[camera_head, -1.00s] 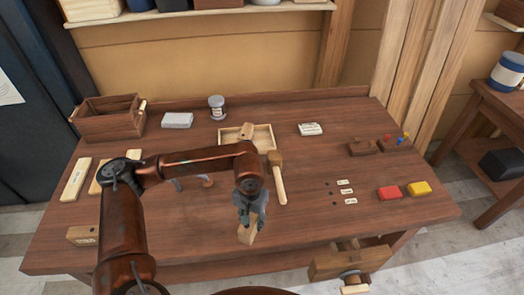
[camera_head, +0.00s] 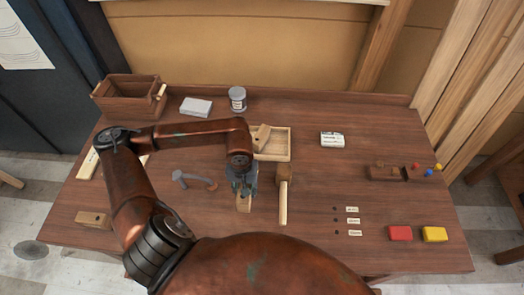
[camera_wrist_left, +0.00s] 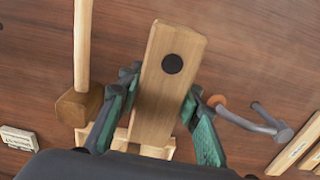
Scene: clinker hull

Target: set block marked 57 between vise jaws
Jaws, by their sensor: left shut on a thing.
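My left gripper (camera_head: 243,188) is shut on a pale wooden block (camera_head: 243,204) above the middle front of the bench. In the left wrist view the block (camera_wrist_left: 170,85) sits between the fingers and shows a dark round spot. I cannot read a number on it. Another wooden block (camera_head: 93,218) with a small pale label lies at the bench's front left. The vise does not show in the current views. My right gripper is not in view.
A mallet (camera_head: 284,195) lies just right of the left gripper, and a shallow wooden tray (camera_head: 280,145) behind it. A grey metal tool (camera_head: 185,179) lies to the left. Red (camera_head: 400,233) and yellow (camera_head: 434,234) blocks sit front right. Bench between mallet and labels is clear.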

